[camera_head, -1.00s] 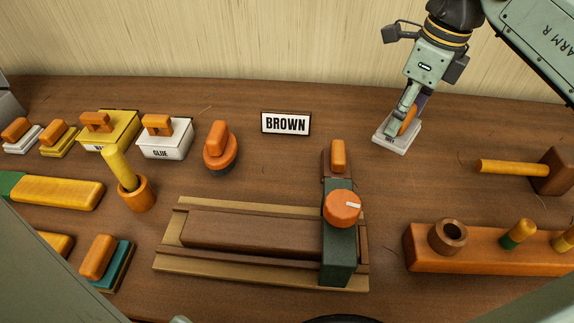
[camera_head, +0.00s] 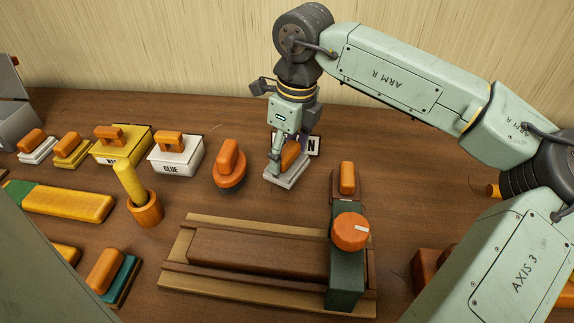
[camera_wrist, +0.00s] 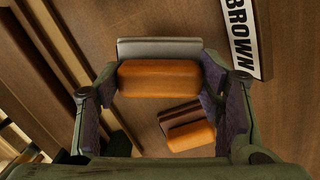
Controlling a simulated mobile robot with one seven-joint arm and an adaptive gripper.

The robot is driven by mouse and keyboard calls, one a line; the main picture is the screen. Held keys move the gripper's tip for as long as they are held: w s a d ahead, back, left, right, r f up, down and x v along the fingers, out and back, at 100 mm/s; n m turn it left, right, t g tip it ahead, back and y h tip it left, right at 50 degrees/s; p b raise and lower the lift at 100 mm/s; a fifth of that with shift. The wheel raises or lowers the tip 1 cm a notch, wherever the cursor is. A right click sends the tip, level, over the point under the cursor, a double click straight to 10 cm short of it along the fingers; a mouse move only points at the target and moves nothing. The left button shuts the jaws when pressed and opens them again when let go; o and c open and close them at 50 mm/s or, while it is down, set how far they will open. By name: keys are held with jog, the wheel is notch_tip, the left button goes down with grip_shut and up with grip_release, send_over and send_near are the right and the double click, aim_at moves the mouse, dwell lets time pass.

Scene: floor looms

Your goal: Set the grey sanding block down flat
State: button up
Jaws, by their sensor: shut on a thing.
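The grey sanding block (camera_head: 283,184) has an orange handle and a flat grey base. My gripper (camera_head: 287,153) is shut on the handle from above. In the wrist view the orange handle (camera_wrist: 160,78) sits between the two fingers, and part of the grey base (camera_wrist: 160,47) shows beyond it. The base looks about level, low over the brown table (camera_head: 200,202) in front of the BROWN sign (camera_head: 314,146). I cannot tell whether it touches the table.
A round orange-handled tool (camera_head: 230,165) stands close on the left. A brown orange-handled block (camera_head: 346,182) is to the right. A wooden jig (camera_head: 255,255) with a green clamp (camera_head: 345,270) lies in front. GLUE box (camera_head: 176,157) and several blocks stand farther left.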

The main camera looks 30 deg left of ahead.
aim_at(287, 166)
jog(key=shift+f+p, duration=0.35)
jog(key=shift+f, duration=1.8)
jog(key=shift+f+b, duration=0.25)
jog(key=shift+b, duration=0.05)
jog(key=o, duration=1.1)
jog(key=shift+r, duration=0.1)
jog(key=shift+r, duration=0.1)
jog(key=r, duration=0.4)
jog(key=d+r, duration=0.1)
jog(key=r, duration=0.3)
jog(key=r+b, duration=0.1)
jog(key=r, duration=0.3)
jog(key=shift+d, duration=0.25)
